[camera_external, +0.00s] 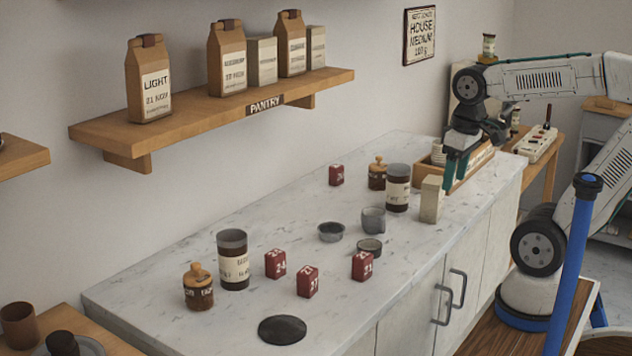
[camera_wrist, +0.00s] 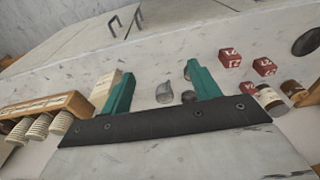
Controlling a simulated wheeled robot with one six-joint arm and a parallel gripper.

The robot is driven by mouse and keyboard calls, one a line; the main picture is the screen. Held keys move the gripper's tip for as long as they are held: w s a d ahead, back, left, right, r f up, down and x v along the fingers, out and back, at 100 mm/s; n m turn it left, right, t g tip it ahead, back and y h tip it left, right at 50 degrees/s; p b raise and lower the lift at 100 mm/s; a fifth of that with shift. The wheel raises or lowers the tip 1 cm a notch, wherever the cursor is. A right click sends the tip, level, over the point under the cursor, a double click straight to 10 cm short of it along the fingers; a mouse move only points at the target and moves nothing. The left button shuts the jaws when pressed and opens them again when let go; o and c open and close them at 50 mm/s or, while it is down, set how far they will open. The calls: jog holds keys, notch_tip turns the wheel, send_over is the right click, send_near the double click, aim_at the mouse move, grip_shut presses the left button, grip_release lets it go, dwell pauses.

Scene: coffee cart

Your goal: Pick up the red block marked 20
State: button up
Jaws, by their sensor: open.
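Several red blocks with white numbers are on the marble counter. The one at the back (camera_external: 336,175), near the wall, has a number too small to read surely; it may be 20. Nearer the front are blocks that seem marked 24 (camera_external: 275,264), 27 (camera_external: 307,282) and 21 (camera_external: 362,266). In the wrist view blocks marked 21 (camera_wrist: 230,58) and 27 (camera_wrist: 264,66) show at the right, with another (camera_wrist: 248,88) partly hidden. My gripper (camera_external: 461,170) is open, its teal fingers empty, above the counter's right end by the wooden crate, away from all blocks; its fingers also show (camera_wrist: 157,80).
A beige box (camera_external: 431,199) and the wooden crate (camera_external: 470,168) of cups stand close to my gripper. A lidded jar (camera_external: 377,174) and a tall canister (camera_external: 398,188) stand right of the back block. A grey mug (camera_external: 373,220) and dishes are mid-counter. A pantry shelf (camera_external: 210,115) overhangs the back.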

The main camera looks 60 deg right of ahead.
jog(key=w+d+r, duration=0.2)
jog(key=w+d, duration=0.2)
jog(key=w, duration=0.9)
jog(key=m+t, duration=0.1)
jog(key=t, duration=0.2)
send_over(337, 165)
jog(key=s, duration=0.3)
notch_tip(337, 165, down, 13)
jog(key=shift+w+a+r, duration=0.1)
jog(key=shift+w+r, duration=0.05)
jog(key=shift+r, duration=0.05)
jog(key=x, duration=0.8)
jog(key=shift+w, duration=0.1)
jog(key=shift+r, duration=0.1)
jog(key=c, duration=1.1)
